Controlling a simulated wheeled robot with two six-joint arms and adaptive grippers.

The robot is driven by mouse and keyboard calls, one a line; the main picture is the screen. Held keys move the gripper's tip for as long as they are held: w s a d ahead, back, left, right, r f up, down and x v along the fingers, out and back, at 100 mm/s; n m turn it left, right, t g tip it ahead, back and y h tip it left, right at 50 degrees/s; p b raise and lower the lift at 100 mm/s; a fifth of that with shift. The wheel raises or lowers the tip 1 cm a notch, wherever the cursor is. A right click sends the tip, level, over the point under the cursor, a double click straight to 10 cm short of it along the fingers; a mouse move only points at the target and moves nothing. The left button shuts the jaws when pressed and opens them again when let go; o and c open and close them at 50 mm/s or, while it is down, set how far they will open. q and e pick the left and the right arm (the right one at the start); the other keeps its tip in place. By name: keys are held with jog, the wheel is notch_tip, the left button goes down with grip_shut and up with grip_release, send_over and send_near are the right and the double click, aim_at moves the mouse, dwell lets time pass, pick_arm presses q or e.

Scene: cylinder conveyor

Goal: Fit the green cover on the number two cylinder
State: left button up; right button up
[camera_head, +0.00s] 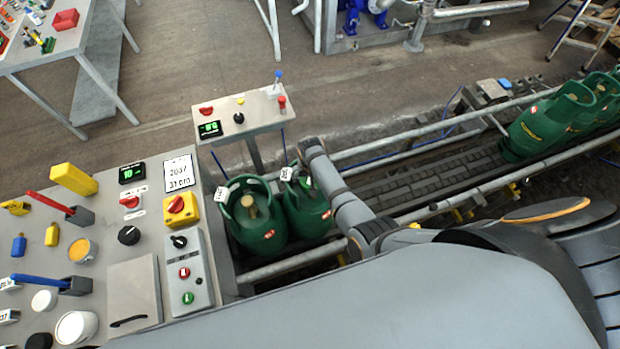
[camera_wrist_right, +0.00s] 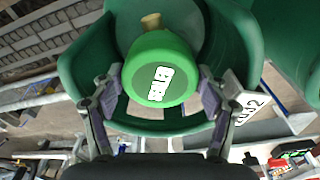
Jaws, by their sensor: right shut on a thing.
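My right gripper (camera_wrist_right: 158,78) is shut on the green cover (camera_wrist_right: 160,52), a round cap with a white printed label, seen in the right wrist view. It holds the cover inside the collar opening of a green cylinder (camera_wrist_right: 82,62). A brass valve (camera_wrist_right: 151,20) shows just past the cover's upper edge, so the cover looks beside or above it, not around it; the gap is unclear. A white tag (camera_wrist_right: 247,107) ending in 2 hangs on this collar. In the head view my right arm reaches over this cylinder (camera_head: 309,216), and its wrist hides part of it. My left gripper is out of view.
Another green cylinder (camera_head: 257,232) with an exposed valve stands close on the left. Several more (camera_head: 540,125) stand farther along the railed conveyor (camera_head: 420,180). A control table (camera_head: 140,235) with buttons and tools is at the left, and a small button stand (camera_head: 260,115) is behind.

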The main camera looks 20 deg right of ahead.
jog(key=shift+f, duration=0.4)
jog(key=o, duration=1)
